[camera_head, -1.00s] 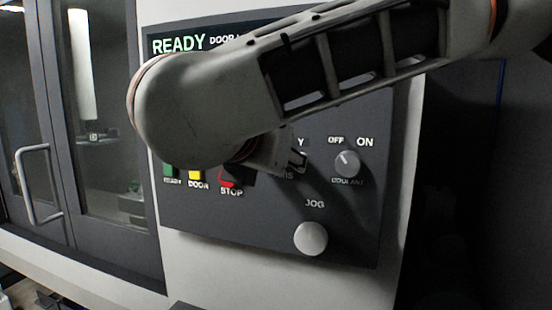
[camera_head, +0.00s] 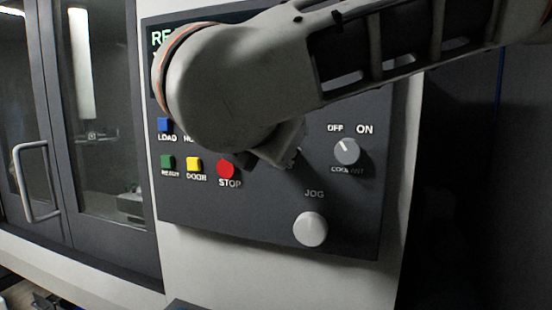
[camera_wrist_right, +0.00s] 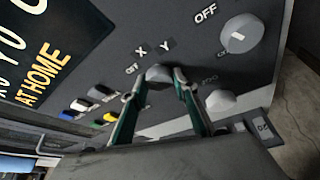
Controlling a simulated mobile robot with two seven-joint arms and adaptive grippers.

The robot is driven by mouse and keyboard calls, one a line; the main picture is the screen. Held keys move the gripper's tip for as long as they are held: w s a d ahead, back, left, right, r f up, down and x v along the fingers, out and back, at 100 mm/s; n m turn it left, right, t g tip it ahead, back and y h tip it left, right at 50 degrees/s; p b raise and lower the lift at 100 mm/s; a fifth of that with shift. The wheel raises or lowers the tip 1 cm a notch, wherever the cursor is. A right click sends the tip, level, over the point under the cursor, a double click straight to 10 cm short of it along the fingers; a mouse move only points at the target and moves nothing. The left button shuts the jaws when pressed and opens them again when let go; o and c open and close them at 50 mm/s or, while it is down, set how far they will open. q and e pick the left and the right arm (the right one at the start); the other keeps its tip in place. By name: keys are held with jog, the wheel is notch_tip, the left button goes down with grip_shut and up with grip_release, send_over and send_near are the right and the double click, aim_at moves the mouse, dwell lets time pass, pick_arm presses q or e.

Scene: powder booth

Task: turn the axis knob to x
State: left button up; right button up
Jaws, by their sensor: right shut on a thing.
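The axis knob (camera_wrist_right: 158,74) is a grey round knob on the dark panel, seen in the right wrist view just below the X and Y marks. My right gripper (camera_wrist_right: 160,82) has its two green-sided fingers on either side of the knob and is shut on it. Which mark the knob points at cannot be made out. In the head view the right gripper (camera_head: 287,157) shows only partly below my wrist, and the axis knob is hidden there. My left gripper is not in view.
The coolant knob (camera_head: 346,151) sits right of the gripper, and the large jog knob (camera_head: 310,229) below it. The red stop button (camera_head: 225,169), yellow door button (camera_head: 193,165), green button (camera_head: 167,162) and blue load button (camera_head: 164,125) are on the left. A door handle (camera_head: 38,184) stands farther left.

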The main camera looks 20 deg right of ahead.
pick_arm(q)
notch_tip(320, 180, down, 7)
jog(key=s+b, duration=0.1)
jog(key=b, duration=0.3)
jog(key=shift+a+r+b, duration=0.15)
jog(key=shift+b, duration=0.2)
pick_arm(e)
jog(key=m+t, duration=0.1)
jog(key=m, duration=0.1)
jog(key=m+t+y, duration=0.1)
jog(key=m, duration=0.1)
jog(key=shift+f+y, duration=0.2)
jog(key=shift+y, duration=0.1)
jog(key=shift+m, duration=0.3)
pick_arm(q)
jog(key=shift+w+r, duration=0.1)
pick_arm(e)
jog(key=o, duration=1)
jog(key=shift+o, duration=0.5)
jog(key=shift+r, duration=0.1)
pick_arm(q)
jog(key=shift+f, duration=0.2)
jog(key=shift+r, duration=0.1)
pick_arm(e)
jog(key=v, duration=0.7)
jog(key=shift+s, duration=0.35)
